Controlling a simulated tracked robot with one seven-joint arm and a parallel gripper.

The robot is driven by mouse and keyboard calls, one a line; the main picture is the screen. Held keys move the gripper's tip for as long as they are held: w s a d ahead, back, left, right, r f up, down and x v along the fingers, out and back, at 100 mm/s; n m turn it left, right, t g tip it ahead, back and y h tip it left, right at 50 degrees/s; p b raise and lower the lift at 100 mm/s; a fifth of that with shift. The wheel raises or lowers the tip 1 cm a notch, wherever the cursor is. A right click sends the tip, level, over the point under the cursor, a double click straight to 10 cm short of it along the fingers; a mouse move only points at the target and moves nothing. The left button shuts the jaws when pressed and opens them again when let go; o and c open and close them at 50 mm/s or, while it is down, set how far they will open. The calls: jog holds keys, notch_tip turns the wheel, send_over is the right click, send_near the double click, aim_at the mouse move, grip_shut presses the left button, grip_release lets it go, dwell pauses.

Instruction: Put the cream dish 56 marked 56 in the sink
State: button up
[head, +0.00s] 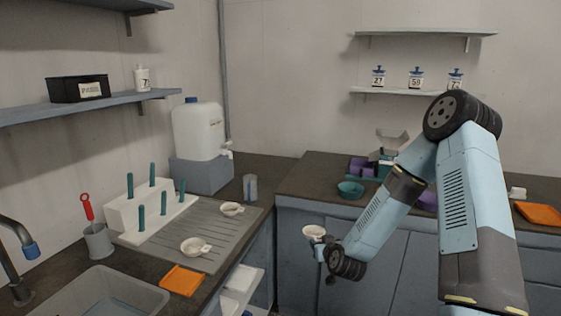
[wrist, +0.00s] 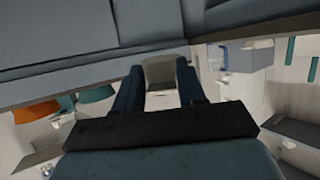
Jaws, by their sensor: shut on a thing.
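My gripper (head: 321,250) is shut on a small cream dish (head: 314,232), held upright in the air in front of the blue-grey cabinet doors. The sink (head: 105,290) is the grey basin at the lower left, well to the left of my gripper. Two similar cream dishes, one nearer (head: 195,246) and one farther (head: 231,209), lie on the grey ribbed drainer.
A tap (head: 14,265) stands at the sink's left. A white peg rack (head: 150,212), a cup with a red tool (head: 98,240) and a water canister (head: 198,130) line the wall. A white open shelf (head: 240,285) juts below the counter.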

jog(key=w+d+m+h, duration=0.2)
jog(key=d+h, duration=0.1)
jog(key=d, duration=0.6)
jog(key=s+d+f, duration=0.1)
jog(key=s+f, duration=0.5)
jog(key=f, duration=0.2)
jog(key=shift+s+m+t, duration=0.15)
jog(key=shift+m+t, duration=0.15)
